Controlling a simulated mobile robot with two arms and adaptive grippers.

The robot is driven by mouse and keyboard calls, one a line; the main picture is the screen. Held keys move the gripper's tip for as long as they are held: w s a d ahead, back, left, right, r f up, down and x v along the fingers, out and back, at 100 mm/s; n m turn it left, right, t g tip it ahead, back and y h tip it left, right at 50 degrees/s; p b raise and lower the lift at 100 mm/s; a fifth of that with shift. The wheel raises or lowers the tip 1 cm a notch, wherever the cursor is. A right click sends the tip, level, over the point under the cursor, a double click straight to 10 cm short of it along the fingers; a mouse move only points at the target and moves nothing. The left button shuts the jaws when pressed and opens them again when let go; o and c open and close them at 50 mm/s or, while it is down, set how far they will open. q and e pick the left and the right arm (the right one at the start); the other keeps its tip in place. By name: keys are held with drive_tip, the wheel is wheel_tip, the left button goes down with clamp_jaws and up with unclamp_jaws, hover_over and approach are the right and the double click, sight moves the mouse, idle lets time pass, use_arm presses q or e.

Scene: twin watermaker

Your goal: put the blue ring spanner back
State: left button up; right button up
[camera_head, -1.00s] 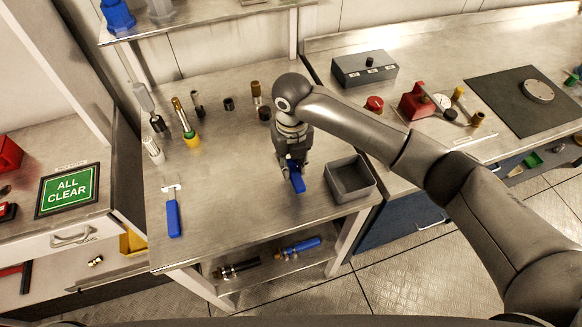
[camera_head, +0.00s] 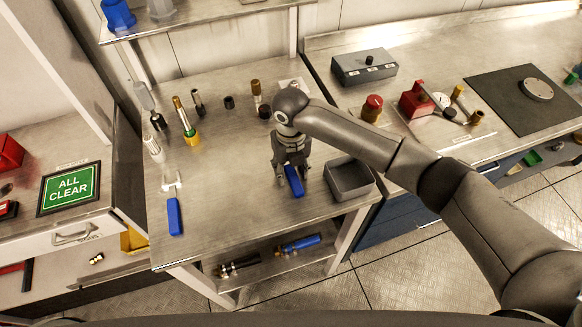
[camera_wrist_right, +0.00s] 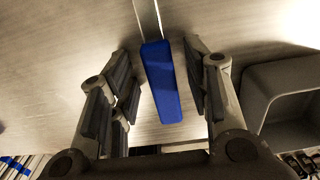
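A blue-handled tool (camera_head: 293,181) lies on the steel bench (camera_head: 235,205), below my right gripper (camera_head: 291,178). In the right wrist view its blue handle (camera_wrist_right: 162,82) is between the spread fingers of the right gripper (camera_wrist_right: 160,95), with visible gaps on both sides. A thin metal shank runs from the handle out of the top of that view; its head is hidden. A second blue-handled tool (camera_head: 174,215) with a pale metal head lies at the bench's left side. I cannot tell from its shape which one is the ring spanner. My left gripper is not in view.
A grey open bin (camera_head: 349,179) stands just right of the right gripper. Several small cylinders and a yellow-based tool (camera_head: 192,137) stand toward the back. Other tools (camera_head: 298,245) lie on the lower shelf.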

sight(291, 172)
drive_tip(key=shift+r, duration=0.3)
wheel_tip(291, 172, up, 12)
drive_tip(key=b, duration=0.2)
